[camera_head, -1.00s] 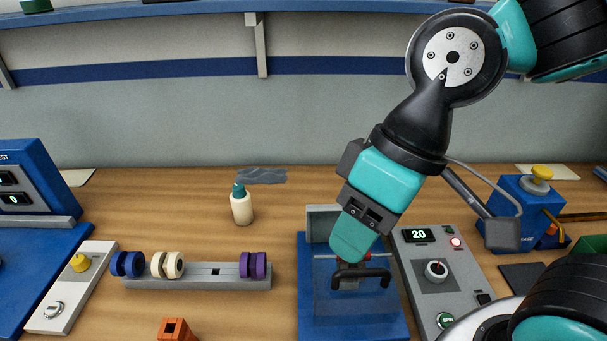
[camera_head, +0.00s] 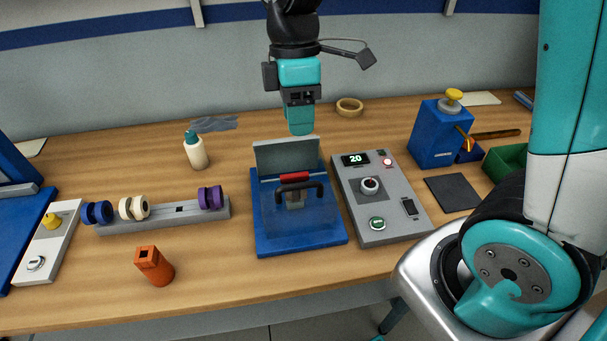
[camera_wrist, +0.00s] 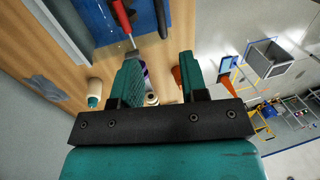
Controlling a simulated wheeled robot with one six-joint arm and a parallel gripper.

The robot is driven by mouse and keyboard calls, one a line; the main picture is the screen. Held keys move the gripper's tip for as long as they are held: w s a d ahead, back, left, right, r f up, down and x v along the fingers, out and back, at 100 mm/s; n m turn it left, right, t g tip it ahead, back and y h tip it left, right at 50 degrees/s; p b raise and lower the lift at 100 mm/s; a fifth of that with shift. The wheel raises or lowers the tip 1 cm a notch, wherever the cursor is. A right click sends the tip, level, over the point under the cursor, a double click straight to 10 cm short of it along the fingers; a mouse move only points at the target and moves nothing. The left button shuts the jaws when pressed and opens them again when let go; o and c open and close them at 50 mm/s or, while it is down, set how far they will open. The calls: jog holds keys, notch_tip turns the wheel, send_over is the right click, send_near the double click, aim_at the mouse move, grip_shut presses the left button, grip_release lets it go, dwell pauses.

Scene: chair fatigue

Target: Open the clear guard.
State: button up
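The clear guard (camera_head: 312,217) is a see-through panel with a black handle (camera_head: 318,186), over the front of a blue fixture (camera_head: 275,242). It looks down, though its edges are faint. A red bar (camera_head: 294,176) shows by the handle, and a grey plate (camera_head: 278,156) stands upright behind. My gripper (camera_head: 299,131) is above and behind that plate, apart from the handle. In the wrist view the two teal fingers of my gripper (camera_wrist: 160,72) are apart with nothing between them. The black handle (camera_wrist: 160,14) and red bar (camera_wrist: 122,15) show at the top edge there.
A grey control box (camera_head: 380,220) reading 20 stands just right of the fixture. A grey rack (camera_head: 165,217) with coloured rings, an orange block (camera_head: 154,266) and a white bottle (camera_head: 196,152) are to the left. A tape roll (camera_head: 349,107) lies behind.

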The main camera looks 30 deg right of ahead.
jog(key=p, duration=0.1)
send_over(301, 177)
jog(key=s+a, duration=0.2)
jog(key=s, duration=0.3)
jog(key=f, duration=1.2)
jog(key=shift+w+a, duration=0.15)
jog(key=shift+a, duration=0.05)
jog(key=shift+c, duration=0.5)
jog(key=shift+r, duration=0.1)
grip_shut()
